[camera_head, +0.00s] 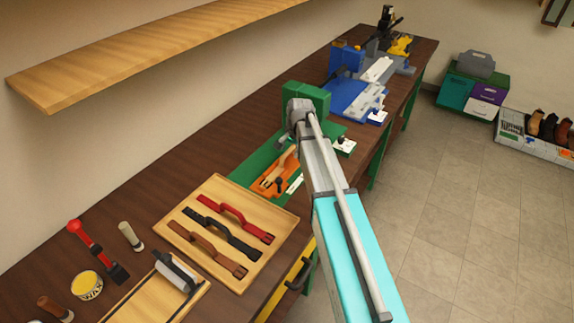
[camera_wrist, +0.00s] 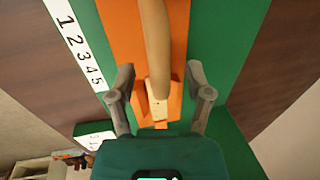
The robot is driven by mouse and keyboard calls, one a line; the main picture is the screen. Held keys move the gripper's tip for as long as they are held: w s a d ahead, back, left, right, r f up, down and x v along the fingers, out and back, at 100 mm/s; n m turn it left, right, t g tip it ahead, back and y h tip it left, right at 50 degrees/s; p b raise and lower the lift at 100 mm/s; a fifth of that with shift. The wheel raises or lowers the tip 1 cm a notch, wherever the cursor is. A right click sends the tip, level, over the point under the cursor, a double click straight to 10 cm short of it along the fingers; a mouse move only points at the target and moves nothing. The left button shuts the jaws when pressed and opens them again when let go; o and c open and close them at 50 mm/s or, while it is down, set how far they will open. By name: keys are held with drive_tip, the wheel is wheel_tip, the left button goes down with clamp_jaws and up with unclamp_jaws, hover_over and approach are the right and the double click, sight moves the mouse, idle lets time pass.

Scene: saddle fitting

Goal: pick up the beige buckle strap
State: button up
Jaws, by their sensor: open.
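The beige buckle strap (camera_wrist: 157,45) lies lengthwise on an orange fixture (camera_wrist: 118,22) in the wrist view. Its near end, pale with small dark marks, lies between my fingers. In the head view the strap (camera_head: 284,161) shows on the orange fixture on the green board, left of my arm. My gripper (camera_wrist: 160,82) is open, with one finger on each side of the strap and a gap on both sides. I cannot tell how far above the strap the fingertips are. The gripper is not clearly visible in the head view.
A wooden tray (camera_head: 172,222) holds red, black and brown straps. A numbered white strip (camera_wrist: 76,40) lies beside the fixture. A blue station (camera_head: 352,95) stands farther along the bench. A red-handled tool (camera_head: 85,236) and a yellow tin (camera_head: 87,285) lie at the near left.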

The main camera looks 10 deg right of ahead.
drive_tip(key=shift+f, duration=0.4)
drive_tip(key=shift+a, duration=0.1)
clamp_jaws()
idle(0.4)
